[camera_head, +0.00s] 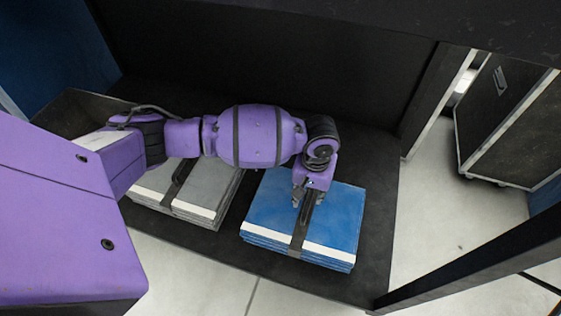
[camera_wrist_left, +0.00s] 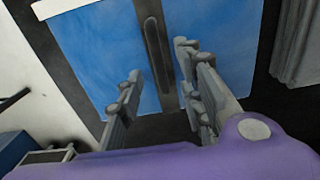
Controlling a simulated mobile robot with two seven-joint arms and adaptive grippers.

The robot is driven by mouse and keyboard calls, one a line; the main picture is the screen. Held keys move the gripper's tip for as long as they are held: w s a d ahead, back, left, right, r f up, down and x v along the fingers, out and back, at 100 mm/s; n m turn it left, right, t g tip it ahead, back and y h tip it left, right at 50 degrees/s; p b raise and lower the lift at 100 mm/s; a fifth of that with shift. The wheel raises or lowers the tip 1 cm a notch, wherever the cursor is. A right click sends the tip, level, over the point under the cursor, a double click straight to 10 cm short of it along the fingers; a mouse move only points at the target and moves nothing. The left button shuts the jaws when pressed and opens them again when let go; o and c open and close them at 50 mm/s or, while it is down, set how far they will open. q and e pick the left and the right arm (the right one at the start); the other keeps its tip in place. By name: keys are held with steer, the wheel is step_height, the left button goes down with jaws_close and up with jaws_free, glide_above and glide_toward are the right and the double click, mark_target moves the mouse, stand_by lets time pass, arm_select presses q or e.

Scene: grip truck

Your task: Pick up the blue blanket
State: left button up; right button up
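The blue blanket (camera_head: 334,214) is a folded stack with a white band along its near edge and a dark strap across its middle. It lies on a black shelf (camera_head: 376,240). My left gripper (camera_head: 303,200) is over the blanket's strap, pointing down. In the left wrist view the blue blanket (camera_wrist_left: 220,45) and its dark strap lie beyond the fingers, and the left gripper (camera_wrist_left: 155,85) is open with the strap in line with the gap between its fingertips. Whether the fingers touch the blanket cannot be told. My right gripper is not in view.
A grey folded blanket (camera_head: 185,190) with its own strap lies left of the blue one, under my left arm. A dark wall rises behind the shelf. A dark post (camera_head: 480,262) stands at the right front. A black wheeled case (camera_head: 508,120) stands on the pale floor at right.

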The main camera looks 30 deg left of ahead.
mark_target(309, 201)
arm_select(q)
steer(key=shift+w+f, duration=0.1)
steer(key=shift+f, duration=0.3)
step_height(309, 201, down, 4)
steer(key=b, duration=0.2)
steer(key=shift+d+r+b, duration=0.1)
steer(key=shift+r+b, duration=0.05)
steer(key=shift+b, duration=0.25)
steer(key=shift+f, duration=0.4)
steer(key=shift+r, duration=0.1)
steer(key=shift+c, duration=0.2)
jaws_close()
